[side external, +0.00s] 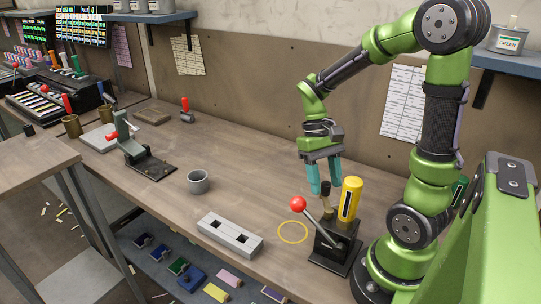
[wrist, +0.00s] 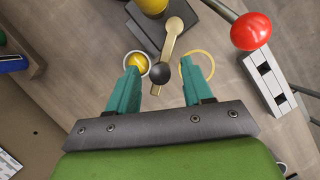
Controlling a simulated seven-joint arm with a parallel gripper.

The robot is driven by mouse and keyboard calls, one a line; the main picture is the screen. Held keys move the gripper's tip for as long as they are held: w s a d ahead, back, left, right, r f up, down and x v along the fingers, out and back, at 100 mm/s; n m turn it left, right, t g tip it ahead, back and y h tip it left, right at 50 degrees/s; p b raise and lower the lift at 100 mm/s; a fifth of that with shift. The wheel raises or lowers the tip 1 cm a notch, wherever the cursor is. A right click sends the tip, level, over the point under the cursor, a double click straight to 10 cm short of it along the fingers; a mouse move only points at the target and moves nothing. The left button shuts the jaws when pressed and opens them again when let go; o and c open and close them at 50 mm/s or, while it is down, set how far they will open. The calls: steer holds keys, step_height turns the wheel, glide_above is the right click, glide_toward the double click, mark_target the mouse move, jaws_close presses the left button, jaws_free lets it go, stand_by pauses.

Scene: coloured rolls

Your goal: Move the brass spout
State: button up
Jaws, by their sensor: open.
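The brass spout (wrist: 172,38) is a slim brass arm in the wrist view, fixed at its far end to a dark stand (wrist: 143,37). A black knob (wrist: 160,73) is at its near end, between my fingertips. My gripper (wrist: 163,78) is open, with one teal finger on each side of the knob and no visible contact. In the side view my gripper (side external: 325,186) points down beside the yellow cylinder (side external: 350,200) on the black stand (side external: 334,247). The spout (side external: 327,207) shows small and partly hidden there, under the fingers.
A red-knobbed lever (side external: 297,204) leans from the stand's front. A yellow ring (side external: 293,232) is marked on the table. A grey block with two square holes (side external: 230,236) and a grey cup (side external: 198,182) stand to the left. A yellow disc with white rim (wrist: 137,63) lies near my left finger.

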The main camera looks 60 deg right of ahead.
steer(key=v, duration=1.7)
steer(key=shift+w+f, duration=0.1)
steer(key=shift+f, duration=0.05)
steer(key=s+a+f+n+t, duration=0.1)
steer(key=a+f+t, duration=0.1)
steer(key=a+t, duration=0.3)
steer(key=s+a+f+n+t, duration=0.1)
steer(key=s+a+f+t, duration=0.1)
steer(key=a+t, duration=0.4)
steer(key=a, duration=0.3)
steer(key=shift+a+f, duration=0.2)
steer(key=shift+d, duration=0.1)
